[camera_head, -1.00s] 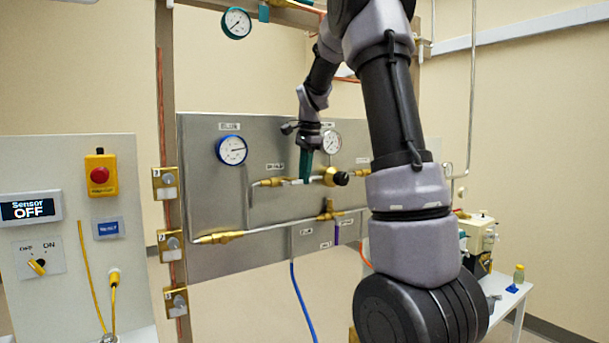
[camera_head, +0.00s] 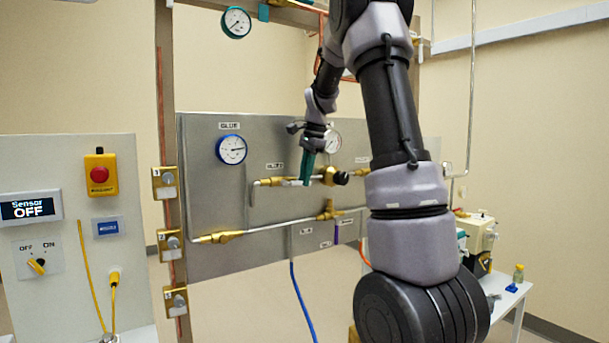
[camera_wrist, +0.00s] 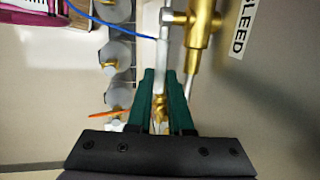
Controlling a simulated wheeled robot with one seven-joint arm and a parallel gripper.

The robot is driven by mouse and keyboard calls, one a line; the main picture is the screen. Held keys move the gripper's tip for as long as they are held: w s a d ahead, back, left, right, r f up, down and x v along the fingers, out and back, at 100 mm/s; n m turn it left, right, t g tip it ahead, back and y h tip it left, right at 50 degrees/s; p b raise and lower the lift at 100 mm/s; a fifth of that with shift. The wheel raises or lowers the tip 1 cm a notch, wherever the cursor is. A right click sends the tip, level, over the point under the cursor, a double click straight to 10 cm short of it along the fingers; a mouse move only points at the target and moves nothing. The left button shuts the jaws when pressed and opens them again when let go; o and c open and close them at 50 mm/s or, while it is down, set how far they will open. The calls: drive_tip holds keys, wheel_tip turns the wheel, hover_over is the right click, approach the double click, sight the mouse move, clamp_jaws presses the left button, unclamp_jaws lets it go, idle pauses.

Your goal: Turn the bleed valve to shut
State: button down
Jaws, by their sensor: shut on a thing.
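The bleed valve is a brass body (camera_head: 330,177) on the grey panel, and it also shows in the wrist view (camera_wrist: 201,38) beside a "BLEED" label. A pale lever handle (camera_wrist: 161,58) lies alongside the brass body in the wrist view. My gripper (camera_wrist: 161,74) is shut on this handle, with one green finger on each side of it. In the head view my gripper (camera_head: 306,182) reaches down to the valve from above, just left of the brass body. The fingers hide most of the handle there.
The grey panel (camera_head: 210,262) carries a blue-rimmed gauge (camera_head: 231,150), a second gauge (camera_head: 332,141) and brass pipework (camera_head: 218,237) below the valve. A blue hose (camera_head: 302,303) hangs beneath. At the left stands a white panel with a yellow-and-red button box (camera_head: 100,174).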

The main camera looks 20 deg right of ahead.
drive_tip(key=y, duration=0.1)
drive_tip(key=f+y, duration=0.2)
drive_tip(key=shift+d+f+g+y, duration=0.25)
drive_tip(key=shift+g+y, duration=0.05)
drive_tip(key=shift+y, duration=0.1)
drive_tip(key=shift+a+f+m+g+y, duration=0.2)
drive_tip(key=shift+f+y, duration=0.35)
drive_tip(key=shift+y, duration=0.35)
drive_tip(key=shift+a+f+m+g+y, duration=0.1)
drive_tip(key=shift+a+f+m+y, duration=0.1)
drive_tip(key=shift+f+y, duration=0.5)
drive_tip(key=shift+r+y, duration=0.2)
drive_tip(key=shift+y, duration=0.1)
drive_tip(key=c, duration=1.1)
unclamp_jaws()
drive_tip(key=shift+d, duration=0.1)
drive_tip(key=v, duration=1)
drive_tip(key=shift+r, duration=0.3)
drive_tip(key=shift+d, duration=0.15)
drive_tip(key=shift+c, duration=0.3)
